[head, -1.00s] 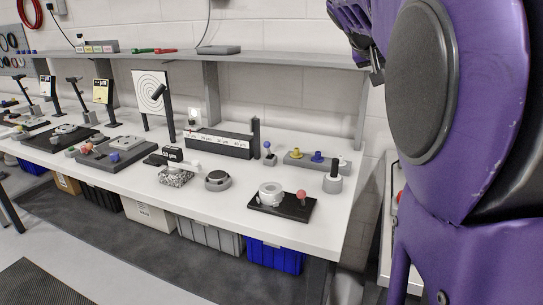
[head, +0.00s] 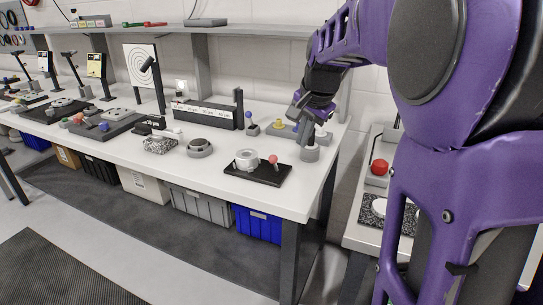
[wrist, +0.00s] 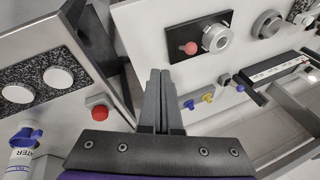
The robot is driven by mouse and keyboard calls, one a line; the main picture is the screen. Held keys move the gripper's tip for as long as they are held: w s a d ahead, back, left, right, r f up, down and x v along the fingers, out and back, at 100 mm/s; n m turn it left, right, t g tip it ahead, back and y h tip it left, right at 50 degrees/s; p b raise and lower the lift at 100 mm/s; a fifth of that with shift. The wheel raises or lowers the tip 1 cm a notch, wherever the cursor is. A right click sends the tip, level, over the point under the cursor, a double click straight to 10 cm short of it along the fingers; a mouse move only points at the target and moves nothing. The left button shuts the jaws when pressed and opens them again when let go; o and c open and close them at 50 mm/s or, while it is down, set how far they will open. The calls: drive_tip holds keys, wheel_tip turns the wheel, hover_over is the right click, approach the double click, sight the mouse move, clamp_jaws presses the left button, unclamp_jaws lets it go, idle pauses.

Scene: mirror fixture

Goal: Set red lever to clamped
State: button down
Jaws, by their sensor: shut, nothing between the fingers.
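The red lever, with a round red knob (head: 273,159), stands on a black base plate (head: 270,178) near the front right corner of the white bench. A pale ring-shaped mount (head: 246,159) sits on the same plate, left of the lever. In the wrist view, the red knob (wrist: 190,48) and the mount (wrist: 216,38) show beyond my fingertips, slightly to the right. My gripper (head: 306,118) is behind and right of the plate, above the back right of the bench. Its two fingers (wrist: 159,75) are together, empty and apart from the lever. The lever's shaft is mostly hidden from above.
A block with yellow and blue knobs (wrist: 207,97) is close by. A second bench at right carries a red button (head: 379,167). A grey round dial (head: 200,148) sits left of the plate.

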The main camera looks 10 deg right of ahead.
sight(274, 164)
drive_tip(key=shift+s+a+f+m+y, duration=0.35)
drive_tip(key=shift+a+f+y, duration=0.2)
drive_tip(key=shift+a, duration=0.1)
drive_tip(key=shift+f, duration=0.1)
drive_tip(key=x, duration=0.3)
drive_tip(key=w+b+x, duration=0.1)
drive_tip(key=x, duration=0.3)
drive_tip(key=w+r+b+x, duration=0.1)
drive_tip(key=x, duration=0.2)
drive_tip(key=shift+w+a+f, duration=0.3)
drive_tip(key=shift+a, duration=0.15)
drive_tip(key=shift+w+a+r, duration=0.1)
drive_tip(key=shift+w+a, duration=0.05)
drive_tip(key=shift+w, duration=0.35)
drive_tip(key=shift+r+p, duration=0.1)
drive_tip(key=shift+p, duration=0.2)
